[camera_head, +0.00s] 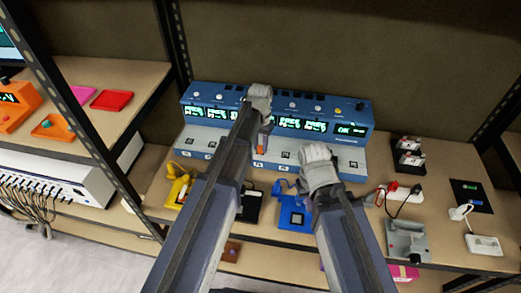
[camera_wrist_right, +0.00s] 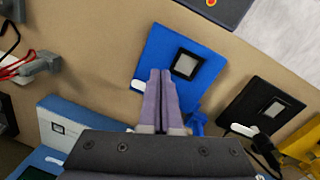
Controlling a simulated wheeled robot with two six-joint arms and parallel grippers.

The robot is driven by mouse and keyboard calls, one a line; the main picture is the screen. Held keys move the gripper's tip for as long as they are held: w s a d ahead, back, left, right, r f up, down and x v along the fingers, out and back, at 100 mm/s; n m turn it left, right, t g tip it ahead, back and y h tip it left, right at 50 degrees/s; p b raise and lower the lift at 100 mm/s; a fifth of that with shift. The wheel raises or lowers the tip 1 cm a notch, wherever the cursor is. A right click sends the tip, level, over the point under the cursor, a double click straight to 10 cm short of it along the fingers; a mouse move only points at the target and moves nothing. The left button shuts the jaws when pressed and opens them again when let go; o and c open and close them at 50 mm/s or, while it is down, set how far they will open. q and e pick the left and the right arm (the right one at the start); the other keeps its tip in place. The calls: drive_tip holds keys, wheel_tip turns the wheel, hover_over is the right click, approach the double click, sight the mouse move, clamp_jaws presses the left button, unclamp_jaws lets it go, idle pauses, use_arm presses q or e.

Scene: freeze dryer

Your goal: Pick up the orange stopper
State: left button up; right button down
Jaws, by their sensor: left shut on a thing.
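A small orange piece, which looks like the orange stopper (camera_head: 262,145), shows just below my left gripper (camera_head: 261,124) in the head view, in front of the blue machine. My left gripper is shut on it; the fingers are mostly hidden by my own wrist and arm. My right gripper (camera_head: 319,180) is over the bench front, near a blue block. In the right wrist view its two fingers (camera_wrist_right: 160,73) lie together with nothing visible between them, above the blue block (camera_wrist_right: 158,50).
The blue machine (camera_head: 223,97) with lit displays stands along the bench back. The blue block (camera_head: 293,217), a black block (camera_head: 250,208) and a yellow device (camera_head: 179,190) line the front. A grey device (camera_head: 405,238) and cables are at right. A shelf post (camera_head: 105,150) stands left.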

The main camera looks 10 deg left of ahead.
sight(261, 147)
use_arm(q)
clamp_jaws()
